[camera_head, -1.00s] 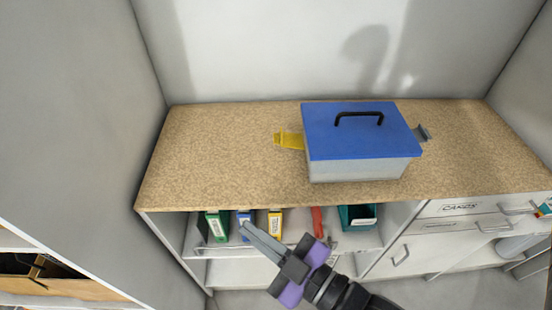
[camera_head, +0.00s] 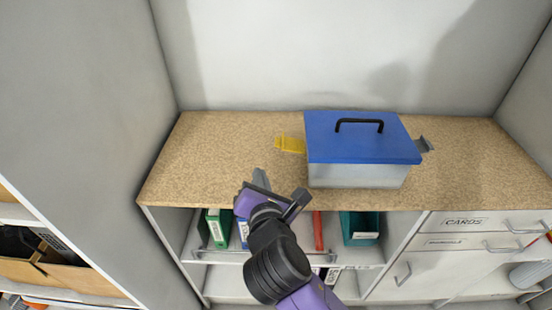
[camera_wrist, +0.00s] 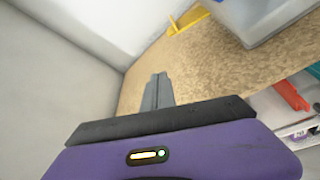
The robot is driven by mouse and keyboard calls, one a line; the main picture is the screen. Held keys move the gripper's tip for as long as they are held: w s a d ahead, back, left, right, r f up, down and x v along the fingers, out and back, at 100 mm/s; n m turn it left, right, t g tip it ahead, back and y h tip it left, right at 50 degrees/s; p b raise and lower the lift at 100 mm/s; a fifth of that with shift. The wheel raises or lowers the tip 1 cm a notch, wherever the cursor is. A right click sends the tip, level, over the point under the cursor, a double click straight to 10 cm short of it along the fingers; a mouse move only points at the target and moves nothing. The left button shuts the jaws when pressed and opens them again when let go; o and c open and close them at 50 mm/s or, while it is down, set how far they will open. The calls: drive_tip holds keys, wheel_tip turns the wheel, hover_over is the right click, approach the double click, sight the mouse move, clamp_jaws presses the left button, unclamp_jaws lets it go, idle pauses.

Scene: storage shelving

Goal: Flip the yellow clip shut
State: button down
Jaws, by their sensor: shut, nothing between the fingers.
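The yellow clip (camera_head: 290,144) sticks out flat from the left side of a box with a blue lid (camera_head: 360,150) and grey body, on the countertop. It stands open, swung away from the box. In the wrist view the yellow clip (camera_wrist: 188,20) is at the top, beyond my fingers. My gripper (camera_head: 262,180) is at the counter's front edge, below and left of the box, apart from the clip. In the wrist view its fingers (camera_wrist: 157,92) are together and hold nothing.
The speckled countertop (camera_head: 215,160) is clear left of the box. A wall rises behind and a grey panel stands at the left. Below are a shelf with binders (camera_head: 217,228), a teal bin (camera_head: 360,228) and drawers (camera_head: 470,226).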

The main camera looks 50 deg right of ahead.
sight(272, 175)
drive_tip(key=shift+s+d+f+n+g+h, duration=0.2)
drive_tip(key=shift+s+d+f+n+g, duration=0.15)
drive_tip(key=shift+s+f+n+g, duration=0.15)
drive_tip(key=shift+s+d+f+n+g+h, duration=0.2)
drive_tip(key=shift+s+d+f+n+g, duration=0.15)
drive_tip(key=shift+s, duration=0.2)
drive_tip(key=shift+s+f+n, duration=0.1)
drive_tip(key=shift+s+n, duration=0.1)
drive_tip(key=shift+n, duration=0.35)
drive_tip(key=shift+d, duration=0.1)
drive_tip(key=x, duration=0.9)
drive_tip(key=shift+w+d+f, duration=0.15)
drive_tip(key=shift+d, duration=0.05)
drive_tip(key=r, duration=0.1)
drive_tip(key=r+p, duration=0.1)
drive_tip(key=r, duration=0.1)
drive_tip(key=shift+d, duration=0.3)
drive_tip(key=shift+r, duration=0.4)
drive_tip(key=shift+r+p, duration=0.15)
drive_tip(key=shift+p, duration=0.2)
